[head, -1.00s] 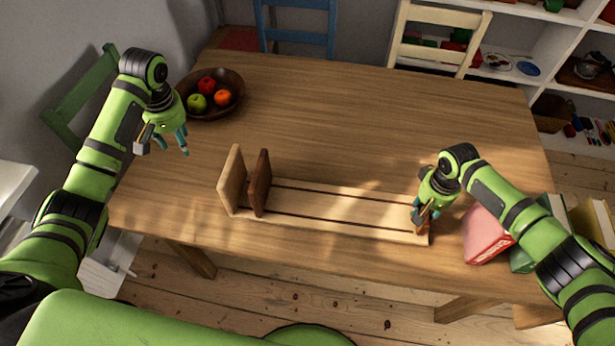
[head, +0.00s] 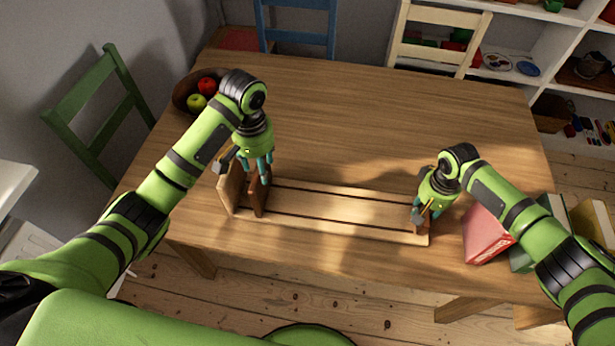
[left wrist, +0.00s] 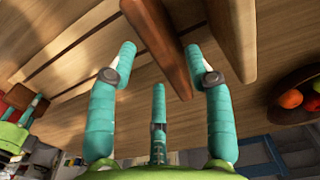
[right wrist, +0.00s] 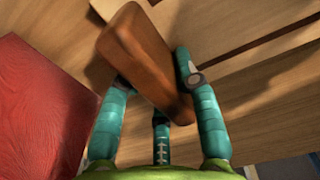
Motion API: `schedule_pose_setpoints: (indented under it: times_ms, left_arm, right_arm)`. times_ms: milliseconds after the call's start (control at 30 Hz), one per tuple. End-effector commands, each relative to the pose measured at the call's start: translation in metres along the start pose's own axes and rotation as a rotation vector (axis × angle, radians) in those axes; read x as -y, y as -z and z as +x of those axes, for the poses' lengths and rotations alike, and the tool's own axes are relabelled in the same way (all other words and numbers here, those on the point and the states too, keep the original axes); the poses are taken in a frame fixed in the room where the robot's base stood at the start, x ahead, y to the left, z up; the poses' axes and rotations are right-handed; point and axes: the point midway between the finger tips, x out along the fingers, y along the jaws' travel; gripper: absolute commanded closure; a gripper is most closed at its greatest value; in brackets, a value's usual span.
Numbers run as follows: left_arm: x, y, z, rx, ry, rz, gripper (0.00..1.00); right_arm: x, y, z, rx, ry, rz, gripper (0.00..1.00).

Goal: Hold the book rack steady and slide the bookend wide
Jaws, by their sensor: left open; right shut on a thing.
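The wooden book rack (head: 335,208) lies along the near part of the table, with a pale end panel (head: 231,188) at its left end. A dark brown bookend (head: 258,200) stands upright just right of that panel; both also show in the left wrist view, the bookend (left wrist: 158,38) and the panel (left wrist: 234,35). My left gripper (head: 262,178) is open over the bookend, its fingers either side of the bookend's top edge. My right gripper (head: 424,212) is shut on the dark upright end piece (right wrist: 143,58) at the rack's right end.
A red book (head: 487,236) and other books stand close right of my right gripper. A fruit bowl (head: 183,97) is at the table's far left, partly behind my left arm. The table's middle and back are clear. Chairs stand around the table.

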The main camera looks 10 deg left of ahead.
Motion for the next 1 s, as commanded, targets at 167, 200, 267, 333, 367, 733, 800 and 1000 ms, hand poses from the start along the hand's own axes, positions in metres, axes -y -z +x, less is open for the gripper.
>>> schedule_pose_setpoints:
  times_ms: [167,200,267,333,367,733,800,1000]
  left_arm:
    - [0.001,-0.001,0.039,0.005,0.003,-0.002,0.48]
    - [0.001,-0.001,0.046,0.004,0.002,-0.002,0.48]
    - [0.001,-0.001,0.055,0.003,0.002,-0.001,0.48]
    - [0.001,0.000,0.064,0.002,0.002,-0.001,0.48]
    - [0.001,0.000,0.067,0.002,0.002,-0.001,0.48]
    - [0.001,0.000,0.079,-0.001,0.001,-0.001,0.48]
    - [0.001,0.000,0.079,-0.001,0.001,-0.001,0.48]
    - [0.001,0.000,0.079,-0.001,0.002,-0.001,1.00]
  right_arm:
    - [0.000,-0.002,0.002,0.004,-0.001,-0.001,1.00]
    - [0.000,-0.002,0.002,0.004,-0.001,-0.001,1.00]
    - [0.000,-0.002,0.002,0.004,-0.001,-0.001,1.00]
    - [0.000,-0.002,0.002,0.004,-0.001,-0.001,1.00]
    - [0.000,-0.002,0.002,0.004,-0.001,-0.001,1.00]
    - [0.000,-0.002,0.002,0.004,0.000,-0.001,1.00]
    - [0.000,-0.002,0.002,0.004,0.000,-0.001,1.00]
    - [0.000,-0.002,0.002,0.005,0.000,-0.001,1.00]
